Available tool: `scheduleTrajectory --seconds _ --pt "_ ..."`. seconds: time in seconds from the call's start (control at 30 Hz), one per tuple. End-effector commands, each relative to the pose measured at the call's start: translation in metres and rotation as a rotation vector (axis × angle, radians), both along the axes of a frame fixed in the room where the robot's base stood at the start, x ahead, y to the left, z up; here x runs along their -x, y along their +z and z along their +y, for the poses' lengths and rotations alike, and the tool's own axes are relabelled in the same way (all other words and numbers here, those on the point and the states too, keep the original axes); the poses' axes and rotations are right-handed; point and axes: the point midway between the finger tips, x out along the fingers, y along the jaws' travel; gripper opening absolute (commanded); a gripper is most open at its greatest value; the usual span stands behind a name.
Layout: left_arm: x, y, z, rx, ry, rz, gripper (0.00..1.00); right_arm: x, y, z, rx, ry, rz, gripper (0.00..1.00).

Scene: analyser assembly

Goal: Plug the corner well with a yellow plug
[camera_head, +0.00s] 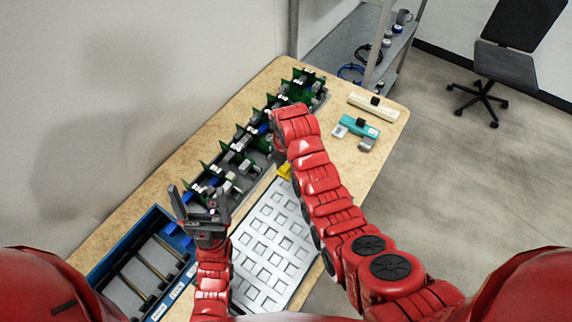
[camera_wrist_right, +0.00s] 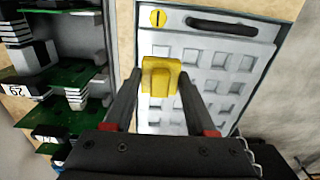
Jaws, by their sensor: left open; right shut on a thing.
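A yellow plug (camera_wrist_right: 160,76) is held between the fingertips of my right gripper (camera_wrist_right: 158,88), over the white tray (camera_wrist_right: 225,112) with its grid of square wells. The tray also shows in the head view (camera_head: 240,262), partly hidden by my right arm. In the head view, yellow (camera_head: 285,171) shows just below my right gripper (camera_head: 281,158), near the tray's far end. In the wrist view the plug appears above the wells and covers some of them. My left gripper (camera_head: 197,200) is open and empty, left of the tray and in front of the circuit boards.
A row of green circuit boards (camera_head: 238,150) runs along the wall. A blue bin (camera_head: 152,222) with rods stands at the near left. A teal device (camera_head: 360,127) and a cream bar (camera_head: 373,107) lie at the far right. The tray has a dark handle slot (camera_wrist_right: 222,26) and a yellow round mark (camera_wrist_right: 158,17).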

Motion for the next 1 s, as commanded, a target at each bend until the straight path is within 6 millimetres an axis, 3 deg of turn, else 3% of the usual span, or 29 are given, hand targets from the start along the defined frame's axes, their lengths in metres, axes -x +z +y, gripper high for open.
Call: scheduleTrajectory --seconds 1.0 --pt "0.0 -0.031 0.0 0.0 0.0 0.0 0.91 0.0 -0.067 0.0 0.0 0.0 -0.001 0.0"
